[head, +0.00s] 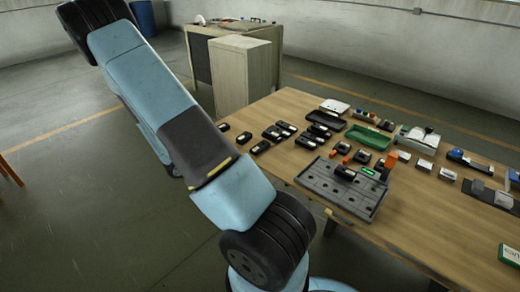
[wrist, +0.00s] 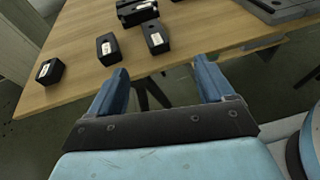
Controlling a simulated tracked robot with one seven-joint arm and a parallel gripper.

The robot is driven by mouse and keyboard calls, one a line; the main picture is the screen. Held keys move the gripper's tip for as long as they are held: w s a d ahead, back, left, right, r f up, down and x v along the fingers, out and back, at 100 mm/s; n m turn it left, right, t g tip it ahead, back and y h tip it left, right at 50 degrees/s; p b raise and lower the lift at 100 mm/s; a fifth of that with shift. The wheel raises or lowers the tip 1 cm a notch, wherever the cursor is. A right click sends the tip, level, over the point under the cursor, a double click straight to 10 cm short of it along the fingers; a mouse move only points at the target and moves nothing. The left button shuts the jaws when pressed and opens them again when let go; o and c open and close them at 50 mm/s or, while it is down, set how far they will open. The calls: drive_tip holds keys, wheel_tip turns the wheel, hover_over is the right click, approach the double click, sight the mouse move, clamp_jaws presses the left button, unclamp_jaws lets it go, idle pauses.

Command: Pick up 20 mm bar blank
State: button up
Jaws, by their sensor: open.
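Several black blocks with white labels lie on the wooden table; the labels are too small to read, so I cannot tell which is the 20 mm bar blank. In the wrist view, one block (wrist: 49,72) lies near the table's left edge, a second (wrist: 108,48) to its right, and a third (wrist: 156,38) beyond that. Three single blocks, at the left (head: 224,127), middle (head: 243,138) and right (head: 260,147), show near the table's left side in the head view. My gripper (wrist: 160,76) is open and empty, its blue fingers apart. The head view does not show it.
A grey slotted fixture (head: 340,193) with a green display stands on the wooden table (head: 420,232). A green tray (head: 368,138), orange pieces and small boxes lie behind it. A pale cabinet (head: 243,75) stands beyond the table. The table's front right is mostly bare.

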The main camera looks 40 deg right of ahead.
approach(259, 147)
drive_tip(key=d, duration=0.1)
drive_tip(key=s+d+f, duration=0.1)
drive_tip(key=shift+s+d+f, duration=0.1)
drive_tip(key=shift+d+f, duration=0.2)
drive_tip(key=shift+d, duration=0.05)
drive_tip(key=shift+w+r+x, duration=0.15)
drive_tip(key=shift+x, duration=1.15)
drive_tip(key=shift+w+r+x, duration=0.15)
drive_tip(key=shift+x, duration=1.2)
drive_tip(key=shift+w+d, duration=0.1)
drive_tip(key=shift+c, duration=0.2)
clamp_jaws()
